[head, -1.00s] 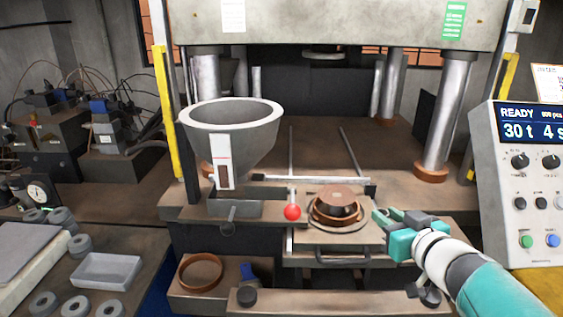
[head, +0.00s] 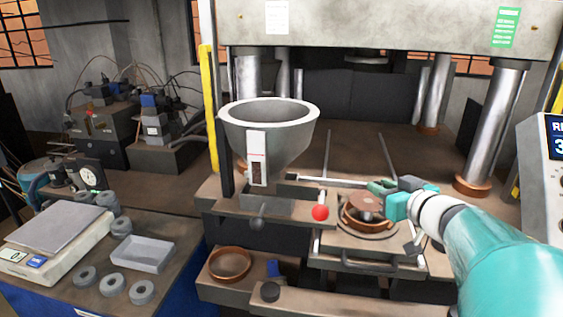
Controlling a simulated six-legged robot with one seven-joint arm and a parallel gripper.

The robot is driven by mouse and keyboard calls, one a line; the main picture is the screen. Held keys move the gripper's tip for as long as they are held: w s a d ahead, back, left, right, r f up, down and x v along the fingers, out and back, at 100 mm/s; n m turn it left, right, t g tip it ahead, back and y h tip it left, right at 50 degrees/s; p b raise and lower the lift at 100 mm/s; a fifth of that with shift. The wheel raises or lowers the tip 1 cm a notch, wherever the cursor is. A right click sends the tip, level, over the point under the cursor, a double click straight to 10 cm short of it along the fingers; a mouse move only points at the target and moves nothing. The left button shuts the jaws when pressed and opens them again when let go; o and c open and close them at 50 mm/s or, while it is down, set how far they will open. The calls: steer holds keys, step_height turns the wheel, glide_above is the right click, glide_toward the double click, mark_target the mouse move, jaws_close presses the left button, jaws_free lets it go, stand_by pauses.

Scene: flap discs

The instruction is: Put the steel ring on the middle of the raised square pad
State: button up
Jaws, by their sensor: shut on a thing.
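My gripper (head: 380,192) reaches in from the right. Its teal and grey fingers point left, above the far right edge of the round mould on the press's sliding plate. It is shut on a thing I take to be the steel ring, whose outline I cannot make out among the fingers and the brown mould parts. At far left, a grey square plate (head: 58,228) lies raised on a white bench scale, bare on top. I take this plate to be the raised square pad. My gripper is far to its right.
The mould (head: 368,222) holds a brown centre piece. A grey hopper (head: 270,130) and a red knob (head: 320,213) stand between gripper and scale. Several grey rings (head: 112,285) lie around a shallow grey tray (head: 143,254).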

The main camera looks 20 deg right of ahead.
mark_target(376, 205)
steer(key=w+d, duration=0.1)
steer(key=w+d+r+y, duration=0.1)
steer(key=w, duration=0.1)
steer(key=shift+d+n, duration=0.1)
steer(key=shift+n, duration=0.2)
steer(key=shift+w+f, duration=0.15)
steer(key=shift+f, duration=2.5)
steer(key=shift+f, duration=0.7)
steer(key=o, duration=1)
steer(key=v, duration=1.4)
steer(key=shift+f, duration=0.1)
steer(key=shift+w, duration=0.15)
